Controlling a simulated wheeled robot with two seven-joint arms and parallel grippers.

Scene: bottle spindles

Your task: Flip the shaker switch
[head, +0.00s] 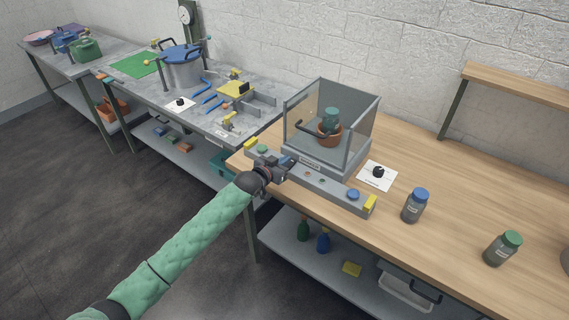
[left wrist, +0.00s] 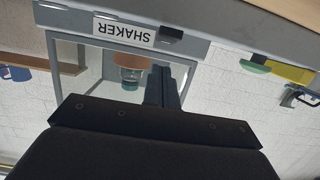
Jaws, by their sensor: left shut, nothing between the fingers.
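The shaker (head: 330,146) is a clear-walled box on a grey base at the back of the wooden bench. A white SHAKER label (left wrist: 124,31) is on its base front, also visible in the head view (head: 310,163). A small dark block, seemingly the switch (left wrist: 172,33), sits beside the label in the left wrist view; I cannot tell its position. My left gripper (head: 289,162) is shut and empty, just in front of the base near the label. Its dark fingers (left wrist: 164,88) show in the left wrist view. Whether they touch the switch is unclear. My right gripper is out of view.
A grey bar (head: 335,196) with a green button (head: 262,149), a blue button (head: 353,194) and yellow ends lies before the shaker. A black knob (head: 378,172) on a white card, a blue-capped bottle (head: 414,206) and a green-capped bottle (head: 502,249) stand to the right.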

